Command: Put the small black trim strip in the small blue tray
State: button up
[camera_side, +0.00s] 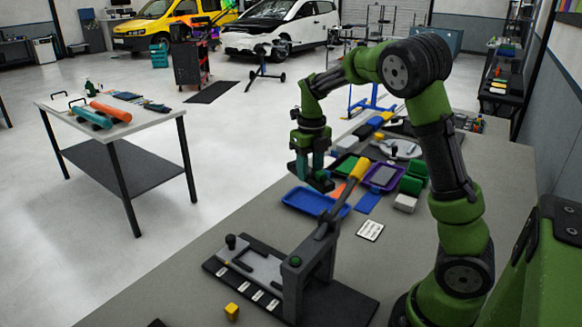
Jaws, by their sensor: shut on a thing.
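My gripper (311,174) hangs fingers down from my green arm, in the middle of the side view. Its fingers are shut on a small dark piece at the tips, which looks like the black trim strip (321,185); the fingers partly hide it, and its outline is hard to make out. The small blue tray (300,203) lies on the grey bench just below my gripper. The strip appears above the tray's back part; I cannot tell the exact height. The tray's visible floor looks empty.
A lever tool with a yellow handle (360,168) rises close to the tray's right side, from a black base (335,303).

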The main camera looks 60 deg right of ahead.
jog(key=n, duration=0.1)
send_over(316, 207)
jog(key=s, duration=0.2)
notch_tip(316, 207, down, 4)
jog(key=f+n, duration=0.1)
jog(key=f, duration=0.2)
jog(key=w+f, duration=0.1)
jog(key=f, duration=0.3)
jog(key=w+f+n, duration=0.1)
jog(key=f, duration=0.2)
jog(key=shift+f+n, duration=0.2)
jog(key=shift+n, duration=0.1)
jog(key=o, duration=1.1)
jog(key=shift+f, duration=0.15)
jog(key=shift+c, duration=0.2)
